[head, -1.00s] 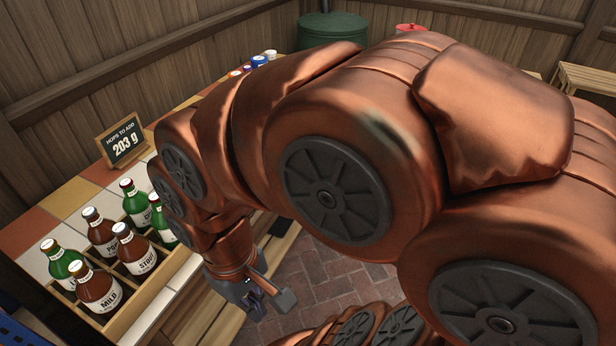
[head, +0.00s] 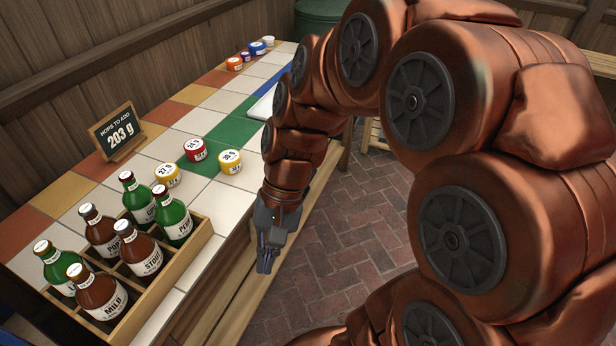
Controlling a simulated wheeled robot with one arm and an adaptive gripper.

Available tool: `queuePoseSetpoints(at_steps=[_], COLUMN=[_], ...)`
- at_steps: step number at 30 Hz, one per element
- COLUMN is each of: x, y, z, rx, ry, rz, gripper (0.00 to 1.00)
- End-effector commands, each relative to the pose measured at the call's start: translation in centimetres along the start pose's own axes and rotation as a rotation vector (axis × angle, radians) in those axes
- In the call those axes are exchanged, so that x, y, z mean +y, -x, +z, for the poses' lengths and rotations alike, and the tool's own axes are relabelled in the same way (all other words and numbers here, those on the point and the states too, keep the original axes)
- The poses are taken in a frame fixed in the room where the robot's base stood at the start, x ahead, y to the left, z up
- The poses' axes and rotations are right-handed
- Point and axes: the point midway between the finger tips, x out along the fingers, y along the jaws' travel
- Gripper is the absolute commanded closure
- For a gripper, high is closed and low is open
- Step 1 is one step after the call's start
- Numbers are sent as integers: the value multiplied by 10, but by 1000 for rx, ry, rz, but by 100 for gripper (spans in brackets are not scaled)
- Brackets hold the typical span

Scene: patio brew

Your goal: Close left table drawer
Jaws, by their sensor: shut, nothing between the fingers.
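The tiled table (head: 205,200) runs along the wall on the left. Its wooden front side (head: 203,290) shows below the tiles. My gripper (head: 267,264) is shut and empty, pointing down just off the table's front side, at the middle of the picture. A long light wooden strip (head: 240,308) runs along the table front below and beside the gripper. I cannot tell whether this strip is part of a drawer or a lower rail. The left drawer is not clearly seen, and I cannot tell how far it is open.
A wooden crate (head: 193,250) of several green and brown bottles stands at the table's near end. A sign reading 203 g (head: 117,132) and small lidded jars, including a red one (head: 196,150), stand on the tiles. Brick floor (head: 355,235) right of the table is clear.

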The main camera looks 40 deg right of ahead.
Motion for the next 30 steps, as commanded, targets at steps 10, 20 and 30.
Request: queuePoseSetpoints(at_steps=[10,20,30], x=[-10,43,168], y=[-1,20,38], z=[-111,-233,-339], rx=[-101,-195,-283], ry=[-470,-920,-1333], rz=[-373,-759,-1166], gripper=[100,100,100])
